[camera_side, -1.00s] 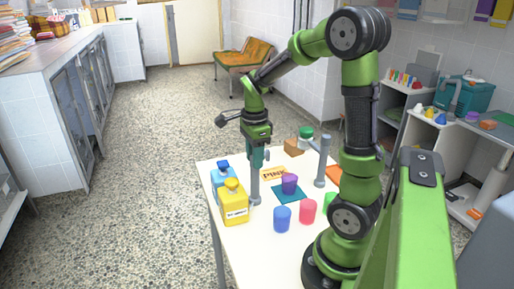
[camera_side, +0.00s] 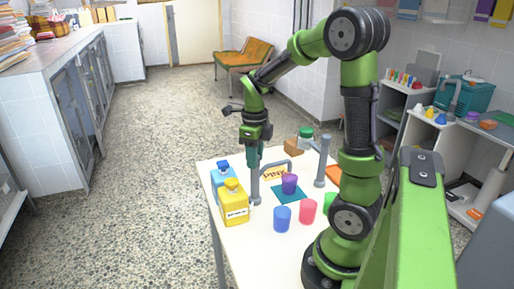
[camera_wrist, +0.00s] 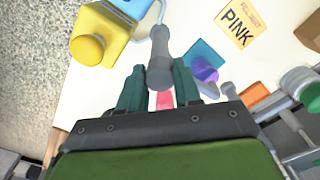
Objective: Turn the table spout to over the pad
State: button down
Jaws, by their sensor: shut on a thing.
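The table spout is a grey upright post (camera_side: 255,188) with a thin bent arm (camera_side: 275,167) reaching right. My gripper (camera_side: 253,166) points down, shut on the top of the post. In the wrist view the post (camera_wrist: 160,50) stands between my fingers (camera_wrist: 160,88).
A yellow bottle (camera_side: 234,208) and blue bottle (camera_side: 221,180) stand close left of the post. Blue (camera_side: 282,219) and pink (camera_side: 307,211) cups stand in front. A PINK card (camera_side: 273,174) lies behind the pad. Another grey post (camera_side: 321,165) stands right.

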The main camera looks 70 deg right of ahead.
jog(key=shift+m, duration=0.4)
jog(key=c, duration=0.8)
grip_release()
notch_tip(320, 180, up, 17)
